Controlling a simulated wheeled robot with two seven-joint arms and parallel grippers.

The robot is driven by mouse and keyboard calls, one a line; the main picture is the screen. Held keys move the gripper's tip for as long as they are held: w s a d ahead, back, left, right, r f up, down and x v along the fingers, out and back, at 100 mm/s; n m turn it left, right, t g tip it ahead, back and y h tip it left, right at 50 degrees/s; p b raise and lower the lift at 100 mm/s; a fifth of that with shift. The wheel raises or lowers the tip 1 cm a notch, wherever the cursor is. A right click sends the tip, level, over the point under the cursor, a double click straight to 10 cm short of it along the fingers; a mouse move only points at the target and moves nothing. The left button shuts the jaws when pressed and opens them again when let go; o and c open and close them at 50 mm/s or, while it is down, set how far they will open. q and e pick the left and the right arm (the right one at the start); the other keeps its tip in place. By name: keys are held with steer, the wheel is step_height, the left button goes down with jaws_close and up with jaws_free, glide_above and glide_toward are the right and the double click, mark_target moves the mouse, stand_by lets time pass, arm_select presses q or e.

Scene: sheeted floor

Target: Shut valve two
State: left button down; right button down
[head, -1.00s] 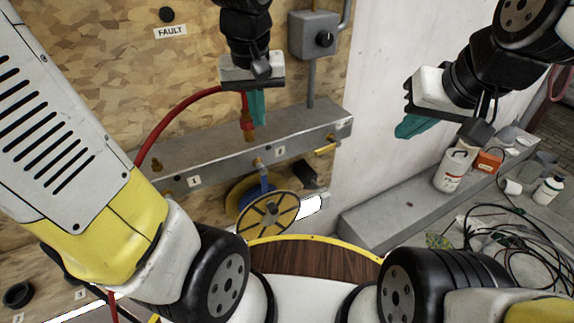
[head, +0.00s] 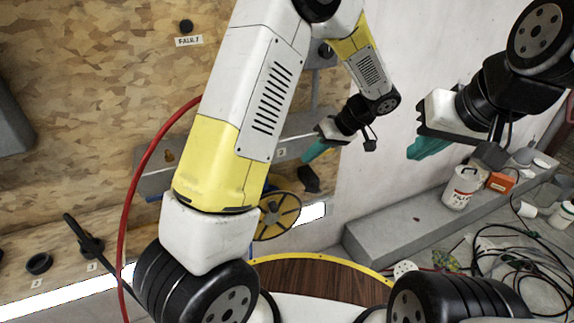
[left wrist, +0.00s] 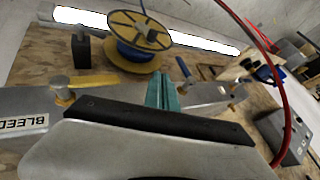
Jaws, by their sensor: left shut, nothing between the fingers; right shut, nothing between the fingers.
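The grey valve manifold (head: 152,178) runs along the wooden wall, mostly hidden behind my left arm in the head view. A small label reading 2 (head: 281,152) shows on it. In the left wrist view, a dark blue lever (left wrist: 183,68) with a brass base sticks out from the manifold, right of the fingers; I take it for valve two's handle. A yellow lever (left wrist: 92,82) sits beside the BLEED label. My left gripper (head: 308,156) is shut and empty; its teal fingers (left wrist: 161,78) lie between the two levers, apart from both. My right gripper (head: 412,153) is shut and empty, off to the right.
A yellow reel (head: 280,216) with blue hose (left wrist: 128,50) stands below the manifold. A red hose (head: 137,178) loops left of my arm. A concrete ledge (head: 395,232) carries a white tub (head: 463,187) and several small items; cables lie on the floor.

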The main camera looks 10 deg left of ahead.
stand_by(0.3)
arm_select(q)
steer(key=s+a+f, duration=0.1)
steer(key=a+f, duration=0.7)
steer(key=a, duration=0.1)
steer(key=shift+s, duration=0.35)
steer(key=shift+a, duration=0.1)
